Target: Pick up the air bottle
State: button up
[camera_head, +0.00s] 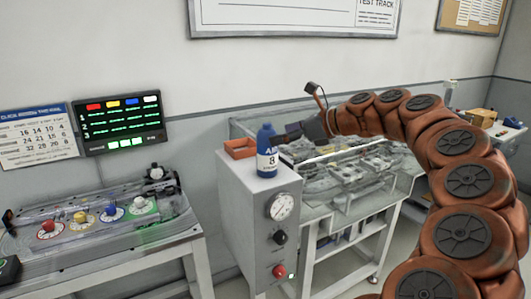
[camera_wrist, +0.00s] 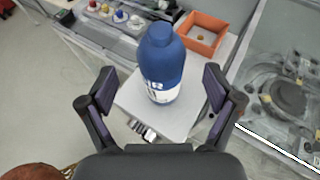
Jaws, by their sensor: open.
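The air bottle (camera_head: 266,152) is blue with a white label band and stands upright on top of a grey cabinet (camera_head: 229,176). In the wrist view the bottle (camera_wrist: 162,65) is ahead of my gripper, between the lines of its two fingers but beyond the tips. My gripper (camera_wrist: 159,88) is open and empty, with a dark finger on each side. In the head view my gripper (camera_head: 290,134) is just right of the bottle at about the height of its upper part. Its fingers are small and partly hard to make out there.
An orange open tray (camera_head: 238,149) sits on the cabinet beside the bottle; it also shows in the wrist view (camera_wrist: 201,34). A glass-walled track table (camera_head: 340,165) stands to the right. A bench with coloured knobs (camera_head: 95,228) is at left.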

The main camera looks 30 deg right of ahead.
aim_at(267, 138)
jog(key=shift+p+x, duration=0.75)
jog(key=shift+x, duration=1.95)
jog(key=shift+s+d+f, duration=0.1)
jog(key=shift+f, duration=0.05)
jog(key=shift+c, duration=0.3)
jog(key=c, duration=1.6)
